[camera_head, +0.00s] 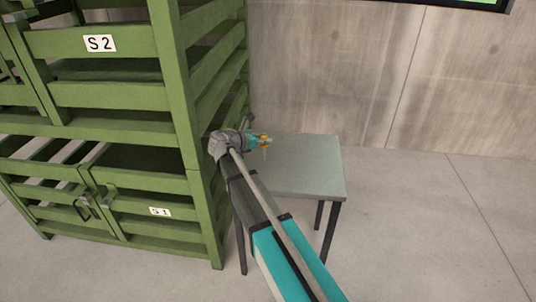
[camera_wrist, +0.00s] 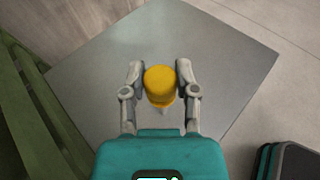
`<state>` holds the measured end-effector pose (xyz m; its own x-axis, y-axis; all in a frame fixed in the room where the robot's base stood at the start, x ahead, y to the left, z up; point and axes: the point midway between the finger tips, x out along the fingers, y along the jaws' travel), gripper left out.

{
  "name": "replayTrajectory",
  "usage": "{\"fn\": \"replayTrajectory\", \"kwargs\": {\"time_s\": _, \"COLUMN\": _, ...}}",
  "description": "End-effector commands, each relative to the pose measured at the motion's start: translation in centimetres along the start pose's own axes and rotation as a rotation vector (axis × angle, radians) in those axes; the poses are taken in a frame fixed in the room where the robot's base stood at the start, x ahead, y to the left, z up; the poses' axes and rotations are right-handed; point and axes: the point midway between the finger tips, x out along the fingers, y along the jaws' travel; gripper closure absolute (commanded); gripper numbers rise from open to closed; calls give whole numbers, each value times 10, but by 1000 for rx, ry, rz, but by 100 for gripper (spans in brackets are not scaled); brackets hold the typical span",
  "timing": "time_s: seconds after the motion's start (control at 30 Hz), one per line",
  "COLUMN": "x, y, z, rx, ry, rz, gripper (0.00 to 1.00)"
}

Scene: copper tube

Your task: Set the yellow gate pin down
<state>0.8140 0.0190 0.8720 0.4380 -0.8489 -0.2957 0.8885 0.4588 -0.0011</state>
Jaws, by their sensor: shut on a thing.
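The yellow gate pin (camera_wrist: 160,84) is between the fingers of my gripper (camera_wrist: 161,88), which is shut on it. In the wrist view I look down on its rounded yellow top, with a small grey tip showing below. In the head view my gripper (camera_head: 265,140) and a bit of the yellow pin are small, over the back left part of the grey table (camera_head: 305,178). The tabletop also fills the middle of the wrist view (camera_wrist: 225,50). I cannot tell whether the pin touches the tabletop.
A green slatted rack (camera_head: 185,130) with labels S2 (camera_head: 100,43) and S1 (camera_head: 159,212) stands close on the left of the table. A concrete wall (camera_head: 340,75) is behind. The visible tabletop is clear. Open floor (camera_head: 430,230) lies to the right.

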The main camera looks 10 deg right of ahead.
Motion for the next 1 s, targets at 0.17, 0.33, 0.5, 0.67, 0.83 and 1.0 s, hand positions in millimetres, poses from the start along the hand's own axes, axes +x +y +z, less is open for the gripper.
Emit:
{"fn": "replayTrajectory", "kwargs": {"time_s": 0.17, "x": 15, "y": 3, "z": -12, "rx": 0, "ry": 0, "rz": 0, "gripper": 100}}
{"fn": "replayTrajectory", "kwargs": {"time_s": 0.33, "x": 19, "y": 4, "z": -13, "rx": 0, "ry": 0, "rz": 1, "gripper": 100}}
{"fn": "replayTrajectory", "kwargs": {"time_s": 0.5, "x": 19, "y": 4, "z": -12, "rx": 0, "ry": 0, "rz": 1, "gripper": 100}}
{"fn": "replayTrajectory", "kwargs": {"time_s": 0.67, "x": 19, "y": 4, "z": -13, "rx": 0, "ry": 0, "rz": 1, "gripper": 100}}
{"fn": "replayTrajectory", "kwargs": {"time_s": 0.83, "x": 25, "y": 5, "z": -18, "rx": 0, "ry": 0, "rz": 0, "gripper": 100}}
{"fn": "replayTrajectory", "kwargs": {"time_s": 1.0, "x": 33, "y": 6, "z": -31, "rx": 0, "ry": 0, "rz": 0, "gripper": 100}}
